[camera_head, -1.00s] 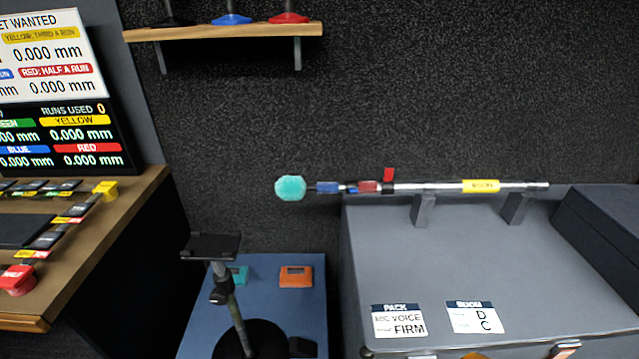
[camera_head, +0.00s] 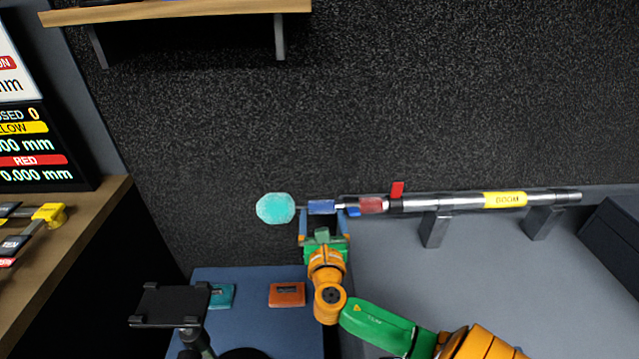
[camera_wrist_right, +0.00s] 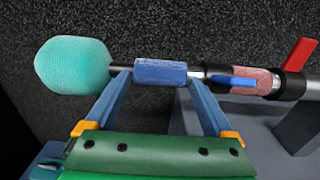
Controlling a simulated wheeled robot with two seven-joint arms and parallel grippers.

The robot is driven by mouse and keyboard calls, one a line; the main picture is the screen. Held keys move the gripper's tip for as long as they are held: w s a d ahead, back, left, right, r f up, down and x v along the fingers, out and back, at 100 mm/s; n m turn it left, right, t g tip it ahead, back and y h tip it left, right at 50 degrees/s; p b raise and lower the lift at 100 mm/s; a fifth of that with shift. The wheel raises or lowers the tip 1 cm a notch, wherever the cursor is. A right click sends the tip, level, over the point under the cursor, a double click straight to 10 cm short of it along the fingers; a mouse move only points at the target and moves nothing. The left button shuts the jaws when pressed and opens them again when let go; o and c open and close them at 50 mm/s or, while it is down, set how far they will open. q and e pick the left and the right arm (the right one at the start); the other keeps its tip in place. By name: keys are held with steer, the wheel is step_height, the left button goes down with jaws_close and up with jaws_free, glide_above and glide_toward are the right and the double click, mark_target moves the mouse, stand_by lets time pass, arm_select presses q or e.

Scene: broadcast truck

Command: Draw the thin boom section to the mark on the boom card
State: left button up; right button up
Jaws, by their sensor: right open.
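The boom lies level across two grey rests, with a teal foam ball (camera_head: 276,208) at its left end. Its thin section carries a blue sleeve (camera_head: 322,206), which also shows in the right wrist view (camera_wrist_right: 160,72). Right of it come a blue lever (camera_wrist_right: 233,81), a red sleeve (camera_head: 371,204), a red lever (camera_head: 397,189) and the thick silver tube (camera_head: 450,203) with a yellow label (camera_head: 505,199). My right gripper (camera_head: 323,214) is open, its fingertips near the two ends of the blue sleeve; contact cannot be told.
The boom rests (camera_head: 436,230) stand on a grey case (camera_head: 480,280). A blue surface (camera_head: 250,310) at lower left holds an orange block (camera_head: 287,294), a teal block (camera_head: 221,295) and a black stand (camera_head: 172,305). A shelf (camera_head: 180,10) is above; a wooden desk (camera_head: 85,235) is left.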

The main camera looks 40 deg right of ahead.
steer(key=x, duration=0.5)
steer(key=shift+w+d+r, duration=0.1)
steer(key=shift+w+r, duration=0.05)
steer(key=shift+r, duration=0.3)
steer(key=shift+c, duration=0.8)
jaws_close()
